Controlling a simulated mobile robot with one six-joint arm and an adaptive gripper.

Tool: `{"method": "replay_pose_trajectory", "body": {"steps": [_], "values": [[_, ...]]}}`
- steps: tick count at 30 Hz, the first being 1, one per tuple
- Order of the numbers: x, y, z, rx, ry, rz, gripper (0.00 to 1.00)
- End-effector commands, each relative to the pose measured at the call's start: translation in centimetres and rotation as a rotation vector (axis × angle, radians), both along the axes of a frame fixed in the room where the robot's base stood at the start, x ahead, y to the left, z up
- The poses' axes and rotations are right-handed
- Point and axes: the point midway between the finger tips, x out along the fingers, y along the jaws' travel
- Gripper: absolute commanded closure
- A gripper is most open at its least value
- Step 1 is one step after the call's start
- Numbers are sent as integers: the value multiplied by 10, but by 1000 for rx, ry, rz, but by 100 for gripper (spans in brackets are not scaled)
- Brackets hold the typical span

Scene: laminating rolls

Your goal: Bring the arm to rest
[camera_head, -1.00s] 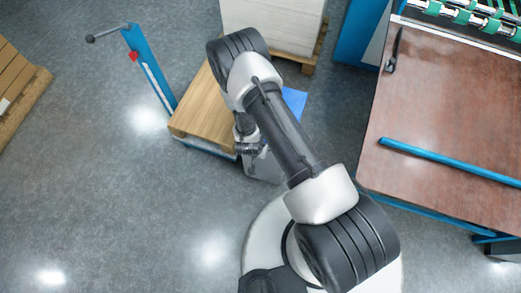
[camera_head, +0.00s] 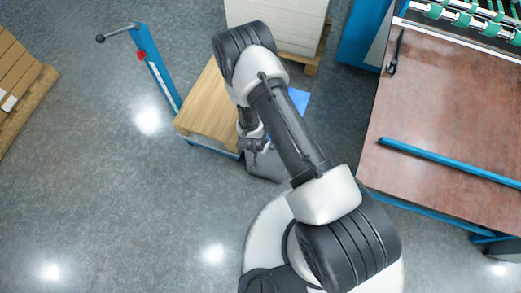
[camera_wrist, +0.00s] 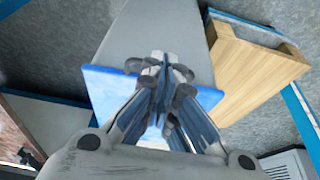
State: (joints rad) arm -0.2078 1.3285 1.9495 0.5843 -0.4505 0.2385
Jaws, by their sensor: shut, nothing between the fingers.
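My arm crosses the middle of the head view, folded over from my white round base. My gripper (camera_head: 256,146) hangs beside the wooden-topped cart, partly hidden by my own arm links. In the wrist view my gripper (camera_wrist: 165,75) shows with its fingers together and nothing held between them. A blue flat surface (camera_wrist: 105,88) and a grey panel (camera_wrist: 180,30) lie beyond the fingers.
The wooden-topped cart (camera_head: 208,108) has a blue post with a handle (camera_head: 152,66). A white stack on a pallet (camera_head: 285,22) stands behind. A brown table (camera_head: 440,110) with a blue bar (camera_head: 450,162) is at right. Boxes (camera_head: 14,70) lie at far left. Floor at lower left is clear.

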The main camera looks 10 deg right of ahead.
Motion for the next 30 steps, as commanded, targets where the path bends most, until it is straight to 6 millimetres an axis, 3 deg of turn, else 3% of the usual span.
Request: {"method": "replay_pose_trajectory", "body": {"steps": [1,3,9,17,23,26,30], "values": [[-18,11,-1,-2,15,13,100],[-33,20,-1,-2,15,14,100],[-65,42,0,-2,11,11,100],[-83,55,1,0,7,6,100],[-76,60,9,12,6,8,100],[-57,71,35,44,5,21,100],[-22,89,98,112,5,61,100]]}}
